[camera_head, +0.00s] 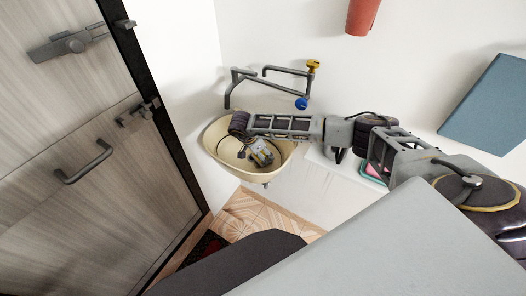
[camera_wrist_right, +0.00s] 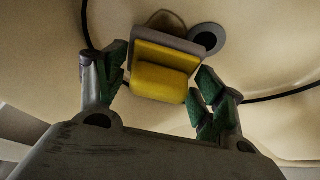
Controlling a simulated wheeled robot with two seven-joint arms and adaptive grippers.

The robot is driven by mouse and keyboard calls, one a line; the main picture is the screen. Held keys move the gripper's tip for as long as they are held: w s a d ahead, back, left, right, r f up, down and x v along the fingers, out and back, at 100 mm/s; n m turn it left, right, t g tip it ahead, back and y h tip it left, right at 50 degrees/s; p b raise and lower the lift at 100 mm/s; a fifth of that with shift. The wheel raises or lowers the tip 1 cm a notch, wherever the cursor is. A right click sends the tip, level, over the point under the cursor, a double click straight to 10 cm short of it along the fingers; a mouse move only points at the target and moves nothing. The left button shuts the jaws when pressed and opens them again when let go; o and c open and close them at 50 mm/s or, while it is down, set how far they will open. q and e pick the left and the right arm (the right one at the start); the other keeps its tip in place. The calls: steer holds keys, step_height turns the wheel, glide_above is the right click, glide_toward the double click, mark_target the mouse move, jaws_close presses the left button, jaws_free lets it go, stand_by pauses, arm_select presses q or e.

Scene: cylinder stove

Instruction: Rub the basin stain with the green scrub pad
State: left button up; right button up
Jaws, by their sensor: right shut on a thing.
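My right gripper (camera_head: 262,155) reaches into the cream basin (camera_head: 218,158) below the wall taps. In the right wrist view, the gripper (camera_wrist_right: 165,90) has its green-padded fingers on either side of the scrub pad (camera_wrist_right: 160,82). The pad shows a yellow block on a grey base; I see no clear green on it. It is held over the basin floor; I cannot tell if it touches. A brown stain (camera_wrist_right: 166,18) shows just beyond the pad, partly hidden by it, left of the grey drain (camera_wrist_right: 207,38). My left gripper is not in view.
The pipe tap with yellow (camera_head: 313,66) and blue (camera_head: 301,103) knobs is on the wall above the basin. A wooden door (camera_head: 70,130) is at left. A tray with pink and teal items (camera_head: 374,172) is partly behind my right arm. A blue panel (camera_head: 490,105) is at right.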

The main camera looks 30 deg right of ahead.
steer(key=shift+s+a, duration=0.45)
steer(key=shift+a, duration=0.4)
steer(key=shift+s+a+p, duration=0.2)
steer(key=shift+s+a, duration=0.2)
steer(key=shift+a, duration=0.3)
steer(key=shift+s+a+p, duration=0.15)
steer(key=shift+s+a, duration=0.25)
steer(key=shift+a, duration=0.25)
steer(key=shift+r, duration=0.2)
steer(key=shift+r+p, duration=1.75)
steer(key=shift+r, duration=1.15)
steer(key=shift+r+p, duration=0.75)
steer(key=shift+r, duration=0.75)
steer(key=shift+a+f, duration=0.1)
steer(key=shift+a, duration=0.1)
